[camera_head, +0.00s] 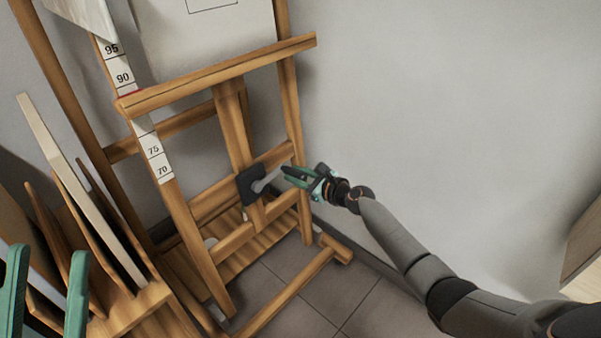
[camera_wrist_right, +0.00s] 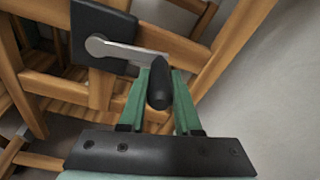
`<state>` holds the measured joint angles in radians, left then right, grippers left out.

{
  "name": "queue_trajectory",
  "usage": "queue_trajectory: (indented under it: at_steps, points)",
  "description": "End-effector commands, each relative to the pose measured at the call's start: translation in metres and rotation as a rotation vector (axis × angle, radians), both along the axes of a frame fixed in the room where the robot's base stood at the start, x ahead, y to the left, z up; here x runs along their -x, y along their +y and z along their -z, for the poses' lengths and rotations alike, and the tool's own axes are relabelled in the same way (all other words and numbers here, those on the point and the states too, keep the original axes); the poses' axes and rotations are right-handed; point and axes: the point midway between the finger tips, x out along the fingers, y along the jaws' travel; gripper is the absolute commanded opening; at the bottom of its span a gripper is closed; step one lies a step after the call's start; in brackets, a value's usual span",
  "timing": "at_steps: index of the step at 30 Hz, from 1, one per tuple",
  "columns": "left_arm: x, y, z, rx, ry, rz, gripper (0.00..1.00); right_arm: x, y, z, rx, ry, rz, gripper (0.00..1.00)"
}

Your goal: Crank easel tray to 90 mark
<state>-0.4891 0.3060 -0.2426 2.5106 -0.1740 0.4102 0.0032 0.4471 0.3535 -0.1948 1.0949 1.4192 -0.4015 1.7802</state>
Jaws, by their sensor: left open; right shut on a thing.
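The wooden easel stands in the head view with its tray (camera_head: 222,74) running across it. A white scale (camera_head: 151,150) on the left upright shows 95 and 90 above the tray and 75 and 70 below it. A red mark (camera_head: 131,93) sits at the tray's left end, below the 90 label. The crank (camera_head: 265,181) comes out of a black box (camera_head: 250,186) on the lower crossbar. My right gripper (camera_head: 290,176) is shut on the crank's black handle (camera_wrist_right: 159,89), as the right wrist view shows. My left gripper (camera_head: 48,270) is open and empty at lower left.
A white canvas (camera_head: 205,40) rests on the tray. Several boards (camera_head: 85,190) stand in a wooden rack (camera_head: 135,308) left of the easel. An easel foot (camera_head: 300,285) extends across the tiled floor (camera_head: 355,300). A wooden piece (camera_head: 585,245) stands at the right edge.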

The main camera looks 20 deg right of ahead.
Motion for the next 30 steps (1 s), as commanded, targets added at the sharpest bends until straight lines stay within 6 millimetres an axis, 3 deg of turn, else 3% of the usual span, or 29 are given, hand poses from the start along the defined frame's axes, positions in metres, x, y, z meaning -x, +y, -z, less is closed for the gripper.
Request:
queue_trajectory:
  at_steps: [21, 22, 30]
  points:
    - [0.0005, -0.0011, 0.0018, -0.005, -0.001, 0.005, 0.5, 0.0001, 0.0019, 0.0101, -0.061, 0.034, 0.008, 0.0]
    - [0.0006, -0.0011, 0.0017, -0.005, -0.001, 0.005, 0.5, 0.0001, 0.0019, 0.0101, -0.061, 0.034, 0.008, 0.35]
    - [0.0005, -0.0008, 0.0013, -0.003, -0.002, 0.004, 0.5, -0.0002, 0.0029, 0.0085, -0.062, 0.031, 0.006, 0.62]
